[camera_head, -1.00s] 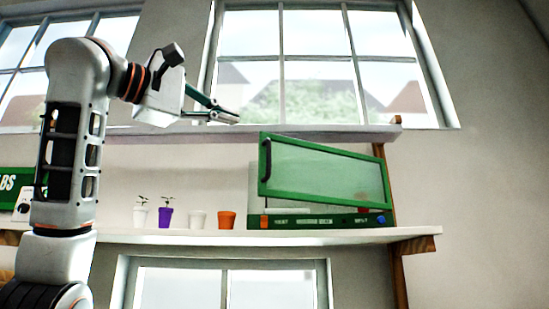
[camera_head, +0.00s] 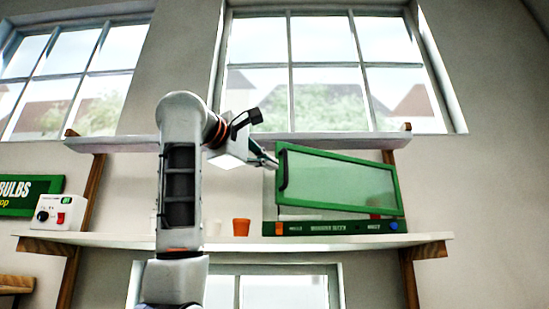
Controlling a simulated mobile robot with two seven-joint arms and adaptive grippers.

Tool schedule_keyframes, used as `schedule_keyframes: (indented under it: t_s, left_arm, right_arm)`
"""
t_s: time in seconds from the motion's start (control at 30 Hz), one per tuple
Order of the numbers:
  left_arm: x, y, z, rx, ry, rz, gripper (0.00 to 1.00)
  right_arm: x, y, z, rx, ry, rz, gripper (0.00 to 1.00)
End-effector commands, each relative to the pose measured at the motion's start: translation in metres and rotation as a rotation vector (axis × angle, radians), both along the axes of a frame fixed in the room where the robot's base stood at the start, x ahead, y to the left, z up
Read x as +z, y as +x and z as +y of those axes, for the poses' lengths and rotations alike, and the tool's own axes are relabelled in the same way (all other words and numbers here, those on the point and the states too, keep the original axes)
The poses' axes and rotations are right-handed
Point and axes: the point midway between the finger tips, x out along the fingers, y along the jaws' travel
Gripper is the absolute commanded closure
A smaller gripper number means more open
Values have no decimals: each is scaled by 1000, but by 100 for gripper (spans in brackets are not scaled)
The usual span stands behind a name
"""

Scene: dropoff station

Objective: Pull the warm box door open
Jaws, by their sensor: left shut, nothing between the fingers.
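The warm box (camera_head: 335,228) stands on the right of the white shelf, with a green base strip, an orange switch and a blue knob. Its glazed green-framed door (camera_head: 340,181) stands partly open, its left edge swung out from the base. A dark vertical handle (camera_head: 283,170) is on the door's left edge. My left gripper (camera_head: 272,162) is shut and empty, just left of the door's left edge near the upper handle. I cannot tell whether it touches the door. My right gripper is not in view.
An orange pot (camera_head: 241,227) stands left of the warm box on the shelf (camera_head: 330,241). My left arm hides most of the other pots. A white control box (camera_head: 61,212) stands at the shelf's left. An upper shelf (camera_head: 330,140) runs behind the gripper.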

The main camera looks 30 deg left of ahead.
Motion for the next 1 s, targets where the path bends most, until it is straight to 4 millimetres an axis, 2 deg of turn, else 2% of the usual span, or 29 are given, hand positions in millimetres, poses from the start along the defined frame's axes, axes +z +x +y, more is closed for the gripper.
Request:
schedule_keyframes:
  t_s: [0.1, 0.3, 0.77, 1.0]
  left_arm:
    - [2, 15, 0, 1, 0, 2, 100]
    - [0, 26, -1, 0, -1, 0, 100]
    - [-1, 26, -3, -3, 0, -1, 100]
    - [-1, 26, -17, -20, 1, -1, 100]
  right_arm:
    - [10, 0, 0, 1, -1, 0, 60]
    - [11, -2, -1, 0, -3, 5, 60]
    - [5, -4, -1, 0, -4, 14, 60]
    - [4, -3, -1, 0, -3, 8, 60]
